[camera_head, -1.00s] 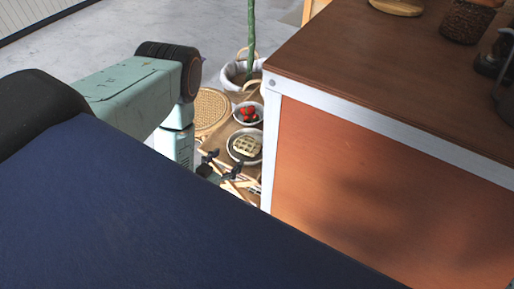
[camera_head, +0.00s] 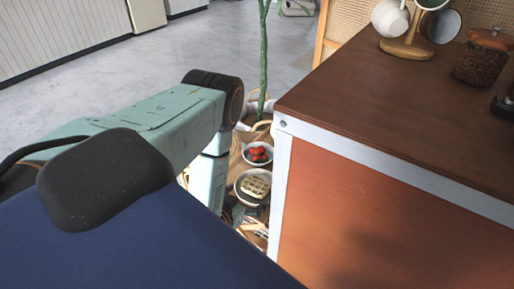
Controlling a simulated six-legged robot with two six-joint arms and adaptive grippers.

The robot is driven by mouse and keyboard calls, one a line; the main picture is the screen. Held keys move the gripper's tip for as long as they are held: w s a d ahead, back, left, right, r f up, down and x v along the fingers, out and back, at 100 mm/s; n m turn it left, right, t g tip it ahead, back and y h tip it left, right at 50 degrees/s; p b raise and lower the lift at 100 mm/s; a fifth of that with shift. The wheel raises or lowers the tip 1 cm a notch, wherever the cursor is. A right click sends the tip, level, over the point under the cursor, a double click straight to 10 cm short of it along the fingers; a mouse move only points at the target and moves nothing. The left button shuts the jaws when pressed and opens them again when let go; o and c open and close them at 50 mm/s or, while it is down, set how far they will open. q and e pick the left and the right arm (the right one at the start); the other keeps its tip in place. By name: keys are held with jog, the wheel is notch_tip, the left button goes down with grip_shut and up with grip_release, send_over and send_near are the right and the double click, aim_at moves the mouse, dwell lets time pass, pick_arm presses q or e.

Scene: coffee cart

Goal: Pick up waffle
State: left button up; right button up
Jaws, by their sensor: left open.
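The square, pale golden waffle (camera_head: 255,187) lies on a light round plate (camera_head: 240,199) on a low wooden surface, left of the cart. My left arm reaches in from the left and bends down beside the plate. My left gripper (camera_head: 229,214) is open, just left of and in front of the plate, apart from the waffle. It is small, dark and mostly hidden by my arm and my blue body. My right gripper is not in view.
A white bowl of red strawberries (camera_head: 258,150) stands behind the plate. The large brown cart (camera_head: 390,110) closes off the right side, its white corner post (camera_head: 281,190) close to the plate. A green plant stem (camera_head: 263,60) rises behind. Grey floor lies open at the back left.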

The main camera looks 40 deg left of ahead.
aim_at(254, 187)
pick_arm(q)
jog(key=b+x, duration=0.1)
jog(key=x, duration=0.2)
jog(key=shift+w+a+b, duration=0.25)
jog(key=shift+w+b, duration=0.05)
jog(key=shift+w+a+f, duration=0.1)
jog(key=shift+w+f, duration=0.1)
jog(key=shift+w, duration=0.25)
jog(key=shift+r, duration=0.1)
jog(key=shift+c, duration=0.4)
jog(key=c, duration=0.9)
notch_tip(254, 187, up, 10)
jog(key=p, duration=0.5)
jog(key=shift+s, duration=0.1)
